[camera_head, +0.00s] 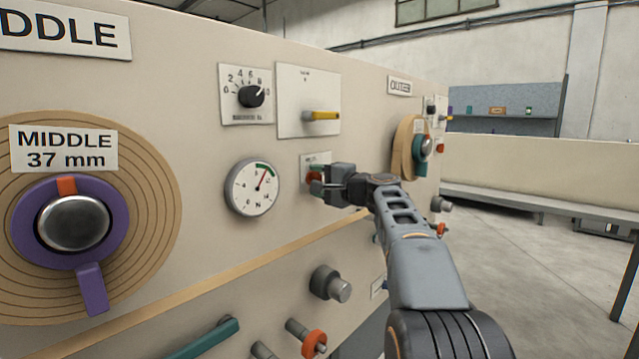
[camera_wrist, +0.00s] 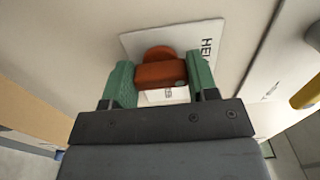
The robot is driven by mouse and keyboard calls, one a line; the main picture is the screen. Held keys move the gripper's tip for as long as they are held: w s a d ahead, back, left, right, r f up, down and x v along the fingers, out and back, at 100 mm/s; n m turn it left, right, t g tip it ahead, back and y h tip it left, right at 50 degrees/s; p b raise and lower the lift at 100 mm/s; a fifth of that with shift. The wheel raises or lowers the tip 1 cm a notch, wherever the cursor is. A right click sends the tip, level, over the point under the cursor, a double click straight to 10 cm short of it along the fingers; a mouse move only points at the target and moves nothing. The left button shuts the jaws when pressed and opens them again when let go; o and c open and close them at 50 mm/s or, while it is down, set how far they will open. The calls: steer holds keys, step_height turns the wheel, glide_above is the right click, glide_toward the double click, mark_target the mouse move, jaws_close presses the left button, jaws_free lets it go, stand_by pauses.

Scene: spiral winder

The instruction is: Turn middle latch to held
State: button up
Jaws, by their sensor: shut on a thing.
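The middle latch is a small orange-red knob (camera_head: 314,177) on a pale plate (camera_head: 307,161) on the panel, right of the round gauge. In the wrist view the orange-red latch (camera_wrist: 161,74) sits between the two green fingertips, in front of its white plate (camera_wrist: 205,42), whose lettering begins "HE". My gripper (camera_wrist: 161,85) is shut on the latch, with a finger on each side. In the head view my gripper (camera_head: 318,178) reaches the panel from the right and hides part of the latch and plate. The latch's exact angle is hard to tell.
The round gauge (camera_head: 252,187) is just left of the latch. A yellow-handled lever (camera_head: 321,116) and a black dial (camera_head: 251,96) are above. The purple-handled middle spool (camera_head: 70,222) is at far left. A wooden rail (camera_head: 230,262) and grey knob (camera_head: 330,284) are below. Open floor lies right.

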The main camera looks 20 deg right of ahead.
steer(key=o, duration=0.9)
steer(key=v, duration=1.3)
steer(key=shift+s+d, duration=0.1)
steer(key=shift+s, duration=0.25)
